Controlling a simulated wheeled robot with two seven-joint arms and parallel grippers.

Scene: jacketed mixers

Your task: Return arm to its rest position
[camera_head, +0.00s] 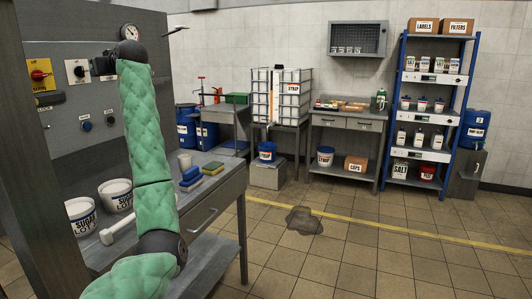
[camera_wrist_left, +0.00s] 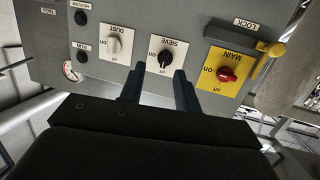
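My left arm, in a green padded sleeve, rises through the left of the head view. My left gripper (camera_head: 97,66) is up at the grey control panel (camera_head: 62,105), beside the SIEVE knob (camera_head: 77,71). In the left wrist view, upside down, my left gripper (camera_wrist_left: 160,80) has its two dark fingers apart with nothing between them. The black SIEVE knob (camera_wrist_left: 166,56) lies just beyond the fingertips; the exact gap cannot be told. My right arm and gripper are not in view.
The red MAIN switch (camera_wrist_left: 227,74) and DUST knob (camera_wrist_left: 114,43) flank the SIEVE knob. Below the arm, a metal bench (camera_head: 215,192) holds SUGAR tubs (camera_head: 82,218) and sponges. A dark puddle (camera_head: 304,221) lies on the floor; the floor around it is open.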

